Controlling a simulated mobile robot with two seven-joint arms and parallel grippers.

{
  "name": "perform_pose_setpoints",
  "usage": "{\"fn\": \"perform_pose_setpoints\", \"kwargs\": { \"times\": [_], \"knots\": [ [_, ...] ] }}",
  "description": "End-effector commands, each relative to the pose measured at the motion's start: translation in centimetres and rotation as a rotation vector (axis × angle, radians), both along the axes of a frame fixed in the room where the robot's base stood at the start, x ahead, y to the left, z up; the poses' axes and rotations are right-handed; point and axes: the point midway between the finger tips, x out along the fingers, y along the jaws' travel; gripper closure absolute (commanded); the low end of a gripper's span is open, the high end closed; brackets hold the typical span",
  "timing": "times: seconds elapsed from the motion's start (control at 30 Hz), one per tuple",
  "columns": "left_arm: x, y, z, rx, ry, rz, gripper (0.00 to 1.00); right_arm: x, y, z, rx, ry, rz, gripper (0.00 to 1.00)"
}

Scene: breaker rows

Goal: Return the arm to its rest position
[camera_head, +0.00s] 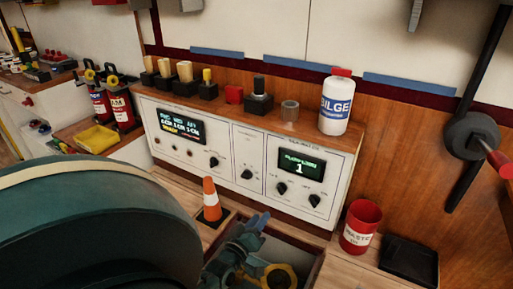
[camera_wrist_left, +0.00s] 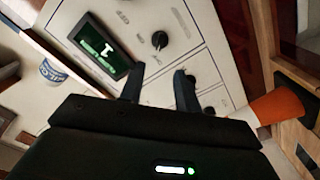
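The teal rounded link of my arm (camera_head: 80,230) fills the lower left of the head view and hides part of the floor. My right gripper is not in view.
The orange cone (camera_head: 211,198) stands close to the gripper. A red waste bin (camera_head: 361,228) and a black tray (camera_head: 408,260) are to the right. Red extinguishers (camera_head: 121,106) stand at left.

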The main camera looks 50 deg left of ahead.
Motion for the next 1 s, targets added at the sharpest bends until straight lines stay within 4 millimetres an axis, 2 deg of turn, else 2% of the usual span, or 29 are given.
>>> {"fn": "perform_pose_setpoints", "kwargs": {
  "times": [0.2, 0.77, 0.87, 0.97, 1.0],
  "knots": [
    [-1.0, -0.3, 0.0, -0.001, 0.0, 0.0, 0.67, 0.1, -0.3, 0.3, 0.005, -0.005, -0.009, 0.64],
    [-1.0, -0.5, 0.0, 0.003, 0.002, -0.005, 0.67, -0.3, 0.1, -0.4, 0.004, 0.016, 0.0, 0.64],
    [-1.2, -2.1, 0.4, 0.033, 0.027, -0.046, 0.67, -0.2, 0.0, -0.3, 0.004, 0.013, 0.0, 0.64],
    [-1.8, -5.8, 1.2, 0.104, 0.077, -0.141, 0.67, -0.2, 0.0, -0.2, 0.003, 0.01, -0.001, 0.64],
    [-2.2, -7.7, 1.8, 0.144, 0.102, -0.19, 0.67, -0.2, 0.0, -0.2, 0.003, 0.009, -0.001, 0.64]
  ]
}}
